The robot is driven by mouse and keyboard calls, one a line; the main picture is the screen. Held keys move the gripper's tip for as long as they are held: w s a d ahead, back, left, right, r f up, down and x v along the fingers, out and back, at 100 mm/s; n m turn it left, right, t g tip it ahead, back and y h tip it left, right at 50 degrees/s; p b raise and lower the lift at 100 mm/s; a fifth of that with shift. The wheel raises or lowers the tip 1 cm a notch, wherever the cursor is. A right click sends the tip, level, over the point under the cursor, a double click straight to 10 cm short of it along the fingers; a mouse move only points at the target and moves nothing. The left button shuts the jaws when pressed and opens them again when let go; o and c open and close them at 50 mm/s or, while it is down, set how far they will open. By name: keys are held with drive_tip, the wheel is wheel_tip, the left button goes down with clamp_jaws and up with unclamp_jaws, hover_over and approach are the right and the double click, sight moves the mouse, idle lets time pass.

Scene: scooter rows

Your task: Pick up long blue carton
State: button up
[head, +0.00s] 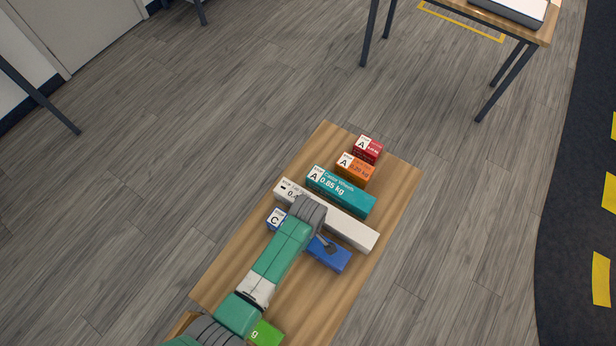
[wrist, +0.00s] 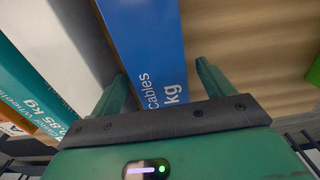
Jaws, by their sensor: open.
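The long blue carton (head: 332,255) lies on a wooden tabletop, with a white "C" label at its left end. My arm covers its middle in the head view. In the wrist view the blue carton (wrist: 145,40) shows white text "Cables" and "kg" and runs up between the fingers. My gripper (wrist: 161,70) is open, one finger on each side of the carton, with a gap visible at the right finger. I cannot tell how far down the fingers reach. The gripper's fingers are hidden in the head view.
A long white carton (head: 356,231) lies close beside the blue one. Beyond it are a teal carton (head: 345,195), an orange box (head: 356,170) and a red box (head: 368,150). A green box (head: 266,333) is at the near end of the wooden table (head: 395,185).

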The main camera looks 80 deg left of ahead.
drive_tip(key=shift+f, duration=0.5)
drive_tip(key=c, duration=1.2)
drive_tip(key=shift+r, duration=0.1)
wheel_tip(320, 180, up, 4)
drive_tip(key=shift+p, duration=0.75)
drive_tip(key=shift+c, duration=0.2)
drive_tip(key=s+d+r+p, duration=0.1)
drive_tip(key=s+d+p, duration=0.1)
drive_tip(key=s+d, duration=0.9)
drive_tip(key=shift+d, duration=0.4)
